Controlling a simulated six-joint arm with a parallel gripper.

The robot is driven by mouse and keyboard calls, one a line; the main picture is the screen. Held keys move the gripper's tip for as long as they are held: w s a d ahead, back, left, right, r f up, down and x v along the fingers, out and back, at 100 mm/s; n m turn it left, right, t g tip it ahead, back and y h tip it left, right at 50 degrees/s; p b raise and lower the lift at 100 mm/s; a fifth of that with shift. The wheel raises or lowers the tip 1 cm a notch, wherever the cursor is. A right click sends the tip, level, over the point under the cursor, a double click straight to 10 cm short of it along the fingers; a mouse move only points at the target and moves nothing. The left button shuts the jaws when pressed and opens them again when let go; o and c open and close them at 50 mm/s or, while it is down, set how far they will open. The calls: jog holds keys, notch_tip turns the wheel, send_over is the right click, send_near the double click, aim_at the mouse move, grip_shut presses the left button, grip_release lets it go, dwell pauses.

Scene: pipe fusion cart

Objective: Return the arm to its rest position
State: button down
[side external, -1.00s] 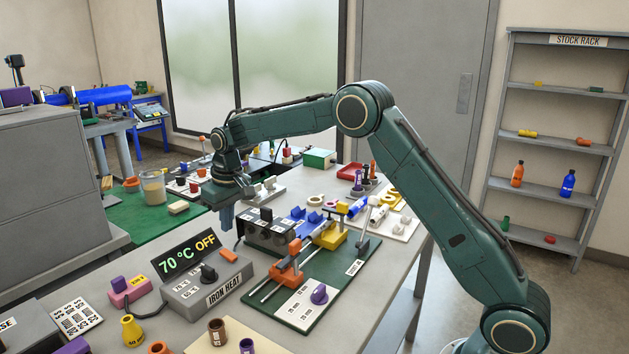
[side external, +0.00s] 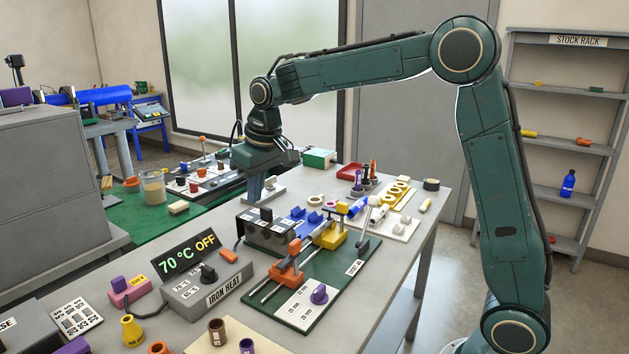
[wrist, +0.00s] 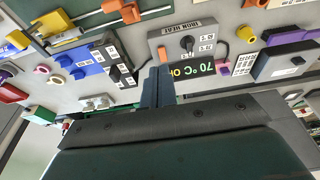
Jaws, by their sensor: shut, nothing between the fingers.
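My gripper (side external: 256,188) points down above the cart's grey top, behind the dark block with knobs (side external: 266,232). It is shut and empty. In the wrist view its fingers (wrist: 157,87) are together, with the iron heat box (wrist: 188,42) beyond them. My arm is folded upward, with its elbow high at the right in the side view. I cannot tell whether the fingertips touch anything, but they appear clear of the objects.
The iron heat box (side external: 206,287) shows "70 °C OFF". A green board (side external: 340,282) carries an orange and a yellow clamp. A stock rack (side external: 560,120) stands at the right. Small coloured fittings crowd the cart top (side external: 395,270).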

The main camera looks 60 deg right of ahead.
jog(key=s+t, duration=0.2)
jog(key=s, duration=2.8)
jog(key=shift+s+a+r+t, duration=0.35)
jog(key=shift+s+a+t, duration=0.05)
